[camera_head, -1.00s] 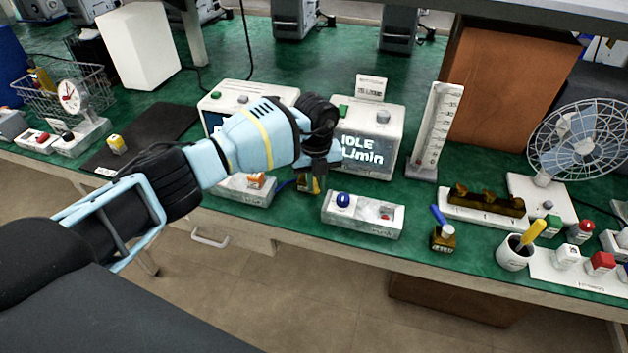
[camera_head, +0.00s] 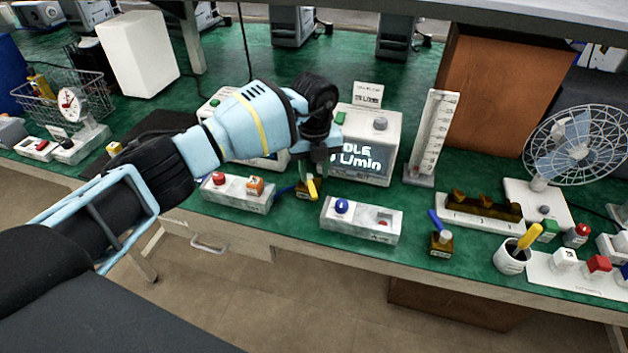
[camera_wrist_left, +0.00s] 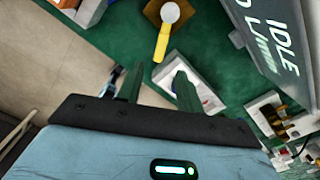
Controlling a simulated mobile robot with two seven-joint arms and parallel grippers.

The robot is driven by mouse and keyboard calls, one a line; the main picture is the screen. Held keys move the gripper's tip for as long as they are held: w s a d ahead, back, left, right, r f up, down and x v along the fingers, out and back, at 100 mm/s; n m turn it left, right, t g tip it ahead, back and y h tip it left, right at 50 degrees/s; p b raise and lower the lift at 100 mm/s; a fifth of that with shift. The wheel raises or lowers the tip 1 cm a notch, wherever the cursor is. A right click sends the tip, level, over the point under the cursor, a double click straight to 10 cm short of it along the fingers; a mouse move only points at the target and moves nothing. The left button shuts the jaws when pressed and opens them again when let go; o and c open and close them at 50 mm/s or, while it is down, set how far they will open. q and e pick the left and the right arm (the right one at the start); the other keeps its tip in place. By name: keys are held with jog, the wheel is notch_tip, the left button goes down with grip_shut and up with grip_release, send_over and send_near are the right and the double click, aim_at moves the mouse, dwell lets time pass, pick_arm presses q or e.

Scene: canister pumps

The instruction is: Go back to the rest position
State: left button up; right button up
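My left gripper (camera_head: 316,168) reaches in from the left and hangs above the green bench, in front of the pump whose display reads IDLE (camera_head: 366,145). In the left wrist view its two fingers (camera_wrist_left: 159,75) stand apart with nothing held between them. A small brown bottle with a yellow piece (camera_head: 313,188) stands on the bench just below the gripper. In the left wrist view the yellow piece (camera_wrist_left: 161,46) shows beyond the fingertips, apart from them. My left arm and gripper hide part of a second pump (camera_head: 217,103). My right gripper is in neither view.
A tray with red and orange pieces (camera_head: 237,200) and a tray with a blue knob (camera_head: 360,227) flank the bottle near the front edge. A measuring stand (camera_head: 431,140), another brown bottle (camera_head: 441,243), a white cup (camera_head: 511,258) and a fan (camera_head: 574,143) stand rightward.

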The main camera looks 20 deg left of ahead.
pick_arm(q)
jog(key=shift+r, duration=0.95)
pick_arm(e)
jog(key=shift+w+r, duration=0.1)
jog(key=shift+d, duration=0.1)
